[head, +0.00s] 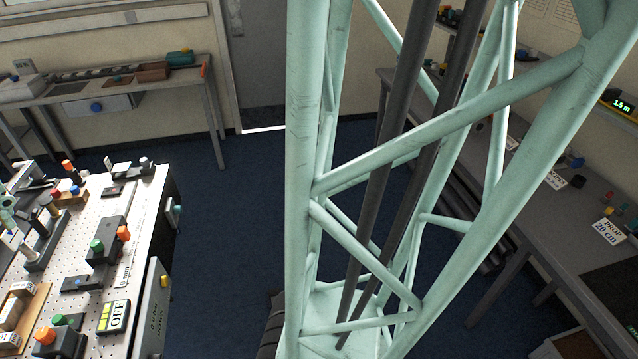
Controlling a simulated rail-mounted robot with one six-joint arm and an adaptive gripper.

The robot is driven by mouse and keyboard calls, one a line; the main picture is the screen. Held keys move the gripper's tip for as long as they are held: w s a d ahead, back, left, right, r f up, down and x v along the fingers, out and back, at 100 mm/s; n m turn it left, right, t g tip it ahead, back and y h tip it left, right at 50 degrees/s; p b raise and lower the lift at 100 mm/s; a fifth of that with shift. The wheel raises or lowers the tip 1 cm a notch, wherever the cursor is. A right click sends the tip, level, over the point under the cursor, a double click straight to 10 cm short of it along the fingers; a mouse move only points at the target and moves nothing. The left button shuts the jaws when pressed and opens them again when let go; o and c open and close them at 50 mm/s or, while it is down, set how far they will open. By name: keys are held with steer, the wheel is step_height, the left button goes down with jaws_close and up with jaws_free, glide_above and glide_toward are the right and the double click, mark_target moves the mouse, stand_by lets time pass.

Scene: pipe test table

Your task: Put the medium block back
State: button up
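I cannot make out a medium block for certain. At the lower left, a wooden tray (38,312) lies on the perforated white table, cut by the picture's left edge. Brownish blocks (10,316) with pale labels sit on it; the labels are too small to read, so I cannot tell which block is which size. My gripper is not in view. A pale green lattice frame fills the middle and right of the view and hides part of the room.
A grey bench (545,212) with a "PROP 20 cm" card (610,232) stands right. Another bench (205,72) stands at the back left.

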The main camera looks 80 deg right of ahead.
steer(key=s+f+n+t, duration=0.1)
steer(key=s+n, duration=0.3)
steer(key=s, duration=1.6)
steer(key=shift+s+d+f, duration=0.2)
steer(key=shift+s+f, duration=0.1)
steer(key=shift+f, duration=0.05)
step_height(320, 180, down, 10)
steer(key=b, duration=1)
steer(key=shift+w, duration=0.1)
stand_by(0.3)
